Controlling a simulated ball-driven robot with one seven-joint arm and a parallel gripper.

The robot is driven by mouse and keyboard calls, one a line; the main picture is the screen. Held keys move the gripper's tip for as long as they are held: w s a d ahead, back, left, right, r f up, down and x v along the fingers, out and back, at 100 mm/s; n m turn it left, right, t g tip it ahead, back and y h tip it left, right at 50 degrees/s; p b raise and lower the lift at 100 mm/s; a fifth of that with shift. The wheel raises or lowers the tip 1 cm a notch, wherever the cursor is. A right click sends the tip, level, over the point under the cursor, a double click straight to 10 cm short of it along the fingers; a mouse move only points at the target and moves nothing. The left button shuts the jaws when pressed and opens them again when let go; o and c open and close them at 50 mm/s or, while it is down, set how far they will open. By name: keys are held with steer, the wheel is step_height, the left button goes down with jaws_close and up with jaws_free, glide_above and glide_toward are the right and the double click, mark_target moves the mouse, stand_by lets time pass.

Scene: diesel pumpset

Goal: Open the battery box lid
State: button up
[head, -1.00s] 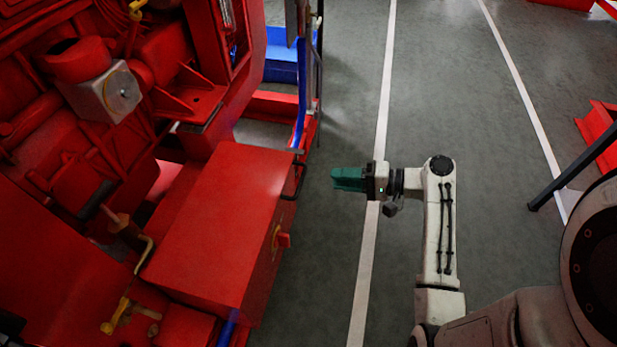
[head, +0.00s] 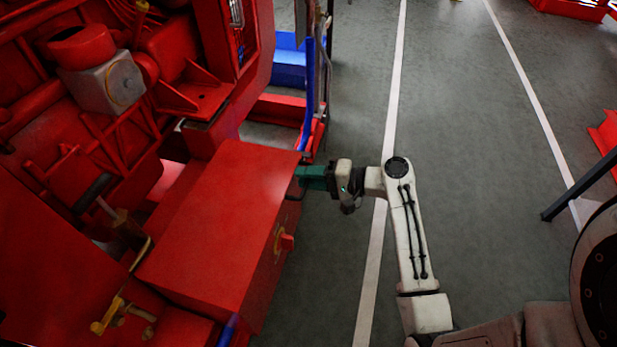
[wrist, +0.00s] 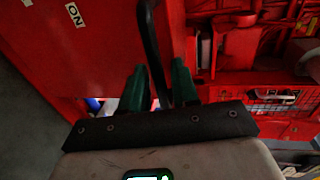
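The red battery box (head: 225,225) stands at the left centre of the head view. Its flat lid looks shut. A black bar handle sits at the box's far right corner, and in the wrist view this handle (wrist: 152,45) runs down between my two green fingers. My gripper (head: 304,178) reaches the box from the right at that corner. In the wrist view my gripper (wrist: 160,82) is open around the handle, with a gap visible on both sides. The fingertips' contact with the box is hidden in the head view.
A red knob on a yellow plate (head: 284,242) sits on the box's right side. Red engine parts (head: 110,80) stand left and behind. A blue upright pipe (head: 308,90) rises behind the box corner. Grey floor (head: 470,150) is open to the right.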

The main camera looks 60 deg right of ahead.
steer(key=shift+c, duration=0.3)
jaws_close()
